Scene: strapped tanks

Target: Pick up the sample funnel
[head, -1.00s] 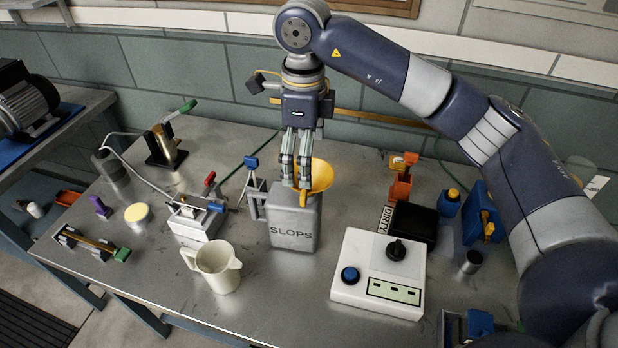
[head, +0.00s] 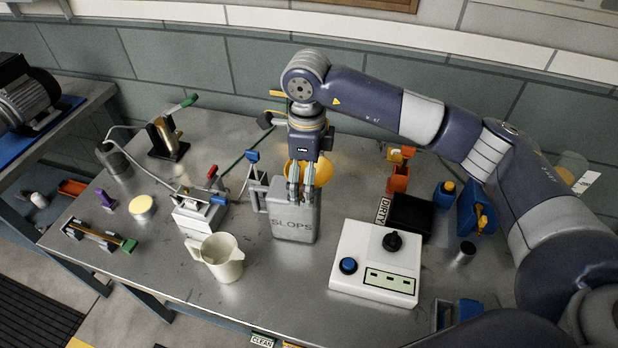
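The yellow sample funnel (head: 323,172) shows at the top of the grey can marked SLOPS (head: 294,222), partly hidden behind my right gripper (head: 300,193). The gripper points down over the can, its fingers in front of the funnel's bowl. The fingers look close together. I cannot tell whether they touch the funnel or grip it. The funnel's lower part is hidden. My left gripper is not in view.
A cream jug (head: 220,257) stands in front and left of the can. A white control box (head: 375,262) with a black knob is to the right. A small clamp device (head: 200,213) is left, and a black DIRTY block (head: 411,214) right.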

